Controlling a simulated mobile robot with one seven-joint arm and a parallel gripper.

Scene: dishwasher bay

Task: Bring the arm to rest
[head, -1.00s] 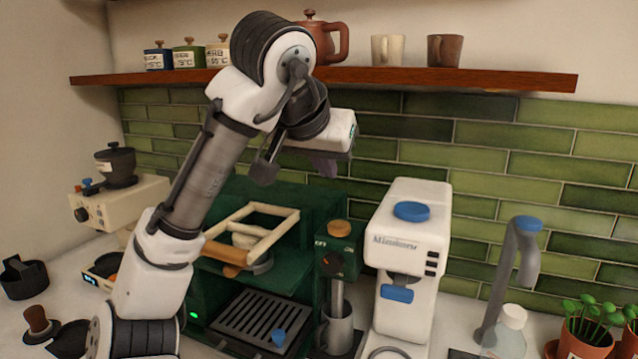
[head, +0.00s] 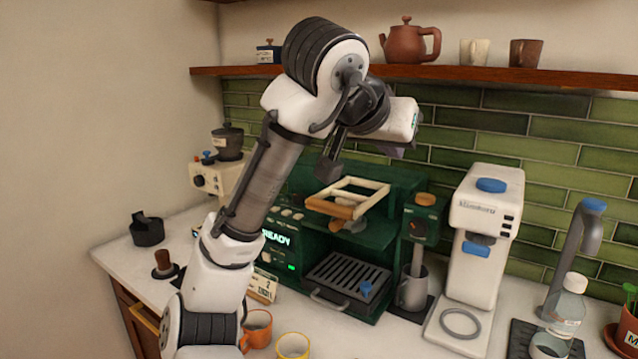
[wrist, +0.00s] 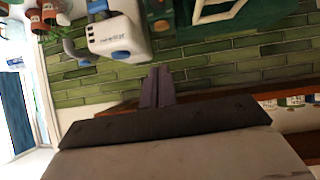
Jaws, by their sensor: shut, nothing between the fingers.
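My arm stands raised at the left middle of the head view, folded at the elbow. My gripper (head: 392,151) hangs in the air in front of the green tiled wall, below the wooden shelf and above the dark green espresso machine (head: 405,190). In the wrist view my gripper's two purple-grey fingers (wrist: 157,88) lie together with nothing between them. The gripper appears apart from the shelf and the machine.
The wooden shelf (head: 480,80) above holds a brown teapot (head: 411,43), a cream cup (head: 473,52) and a brown cup (head: 525,53). A white machine (head: 487,235) stands right of the espresso machine. An orange mug (head: 257,328) and a yellow cup (head: 293,346) stand at the front.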

